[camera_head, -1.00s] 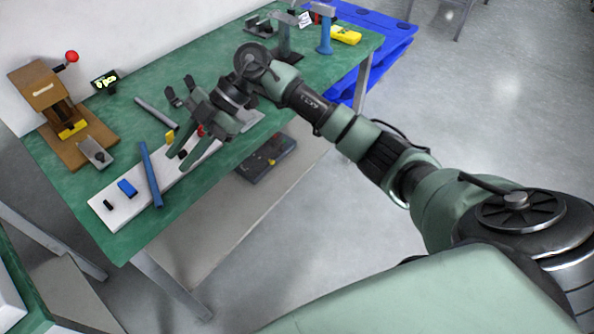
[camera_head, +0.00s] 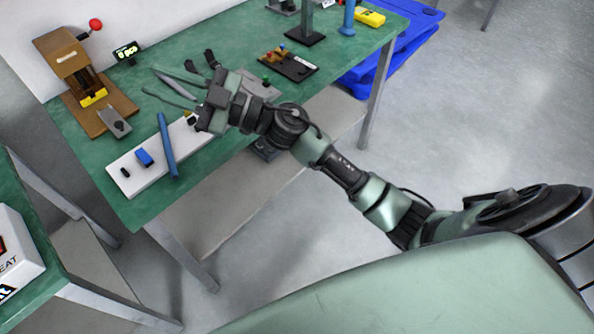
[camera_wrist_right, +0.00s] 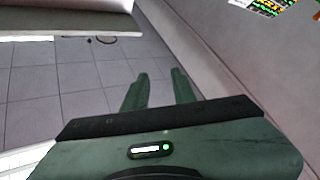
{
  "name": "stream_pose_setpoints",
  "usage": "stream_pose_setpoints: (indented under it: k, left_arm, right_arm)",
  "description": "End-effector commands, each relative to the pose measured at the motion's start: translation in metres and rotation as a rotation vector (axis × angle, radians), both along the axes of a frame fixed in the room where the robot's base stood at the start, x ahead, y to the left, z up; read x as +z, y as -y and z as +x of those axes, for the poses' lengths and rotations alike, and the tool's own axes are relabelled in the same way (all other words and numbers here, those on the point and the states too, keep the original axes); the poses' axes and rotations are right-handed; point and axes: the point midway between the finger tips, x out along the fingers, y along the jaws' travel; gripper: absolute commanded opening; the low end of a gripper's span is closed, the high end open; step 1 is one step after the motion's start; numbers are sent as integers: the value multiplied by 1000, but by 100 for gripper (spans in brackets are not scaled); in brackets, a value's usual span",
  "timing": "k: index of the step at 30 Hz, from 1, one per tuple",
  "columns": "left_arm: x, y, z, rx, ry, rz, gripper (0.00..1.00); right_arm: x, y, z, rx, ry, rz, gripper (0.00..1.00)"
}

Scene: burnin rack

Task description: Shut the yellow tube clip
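The yellow tube clip (camera_head: 190,118) shows as a small yellow patch on the white board (camera_head: 128,176), at the board's far right end. My right arm and gripper hide most of it, and I cannot tell whether it is open or shut. My right gripper (camera_head: 151,81) is above the bench, over and behind the board, with its fingers pointing left. Its two green fingers are apart and empty, as the right wrist view (camera_wrist_right: 159,80) also shows. The clip is not visible in the wrist view. My left gripper is not in view.
A blue tube (camera_head: 167,146) lies across the board near a blue clip (camera_head: 144,157) and a black piece (camera_head: 125,172). A wooden press (camera_head: 70,62) with a red knob stands at the back left. A black plate (camera_head: 288,66) with coloured parts lies to the right.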

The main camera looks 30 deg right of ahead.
Motion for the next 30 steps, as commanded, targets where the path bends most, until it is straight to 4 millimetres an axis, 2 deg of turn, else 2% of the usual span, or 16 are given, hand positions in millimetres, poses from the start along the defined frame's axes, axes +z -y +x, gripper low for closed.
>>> stream_pose_setpoints:
  k: [5, 14, 21, 30]
  left_arm:
    - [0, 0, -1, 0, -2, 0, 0]
    - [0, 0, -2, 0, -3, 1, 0]
    - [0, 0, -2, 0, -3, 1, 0]
    - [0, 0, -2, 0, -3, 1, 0]
  right_arm:
    - [-3, 31, 7, -180, -58, 113, 26]
    - [-30, 84, 12, -448, -204, 211, 26]
    - [-64, 119, 6, -616, -346, 232, 26]
    - [-113, 152, -12, -778, -533, 214, 26]
